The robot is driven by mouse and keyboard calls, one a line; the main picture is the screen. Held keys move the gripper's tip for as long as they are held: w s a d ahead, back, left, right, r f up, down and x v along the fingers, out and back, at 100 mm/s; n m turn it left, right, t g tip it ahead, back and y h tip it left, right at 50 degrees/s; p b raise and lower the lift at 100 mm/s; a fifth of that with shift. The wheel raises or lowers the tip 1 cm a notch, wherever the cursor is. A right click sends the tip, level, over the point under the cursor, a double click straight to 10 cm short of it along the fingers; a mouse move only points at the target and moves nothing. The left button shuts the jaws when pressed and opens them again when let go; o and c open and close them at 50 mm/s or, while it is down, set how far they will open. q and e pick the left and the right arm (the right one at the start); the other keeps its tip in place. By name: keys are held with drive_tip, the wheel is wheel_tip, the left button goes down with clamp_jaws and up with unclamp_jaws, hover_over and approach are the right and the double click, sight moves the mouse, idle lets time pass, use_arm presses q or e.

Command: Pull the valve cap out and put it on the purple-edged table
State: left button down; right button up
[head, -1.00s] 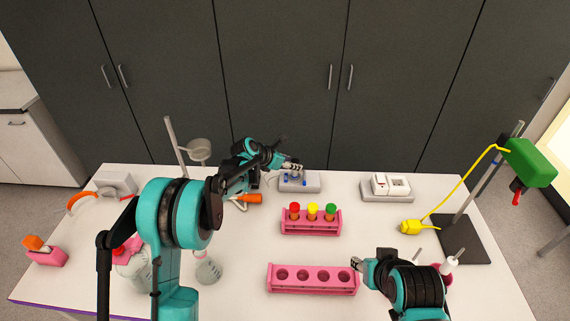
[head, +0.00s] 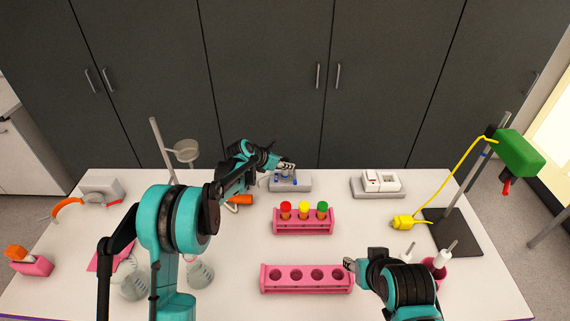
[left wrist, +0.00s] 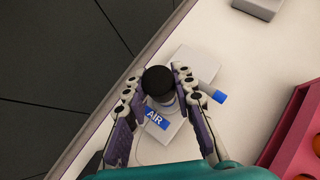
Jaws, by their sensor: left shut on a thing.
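The valve cap (left wrist: 157,81), round and black on top, is between the fingers of my left gripper (left wrist: 158,85) in the left wrist view. The gripper is shut on it. Below it is a grey valve block (left wrist: 165,133) with a blue AIR label and a blue side stub (left wrist: 220,96). I cannot tell whether the cap is clear of the block. In the head view my left gripper (head: 287,166) is over the block (head: 299,183) at the table's back. The white table (head: 225,294) has a purple front edge. My right gripper (head: 350,265) is near the front rack; its opening is unclear.
A pink rack with coloured-capped tubes (head: 303,228) stands in front of the block. An empty pink rack (head: 306,286) is nearer. A white switch box (head: 380,182) stands at back right, beside a stand with a green device (head: 520,152). Glassware (head: 200,273) is at left.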

sight(285, 160)
use_arm(q)
drive_tip(key=shift+r+p, duration=0.3)
drive_tip(key=shift+r, duration=0.4)
idle(0.6)
drive_tip(key=shift+r+p, duration=0.8)
drive_tip(key=shift+r, duration=0.6)
drive_tip(key=s+a+n+t+y+b, duration=0.1)
drive_tip(key=s+a+b, duration=0.3)
drive_tip(key=s+a, duration=0.5)
drive_tip(key=s+a+f+n+t+y+b, duration=0.1)
drive_tip(key=s+a+n+y+b, duration=0.2)
drive_tip(key=s+a, duration=0.6)
drive_tip(key=s+n, duration=0.1)
drive_tip(key=s, duration=0.6)
drive_tip(key=shift+f+n+b, duration=0.2)
drive_tip(key=shift+n+b, duration=0.1)
drive_tip(key=shift+b, duration=0.1)
drive_tip(key=shift+d, duration=0.1)
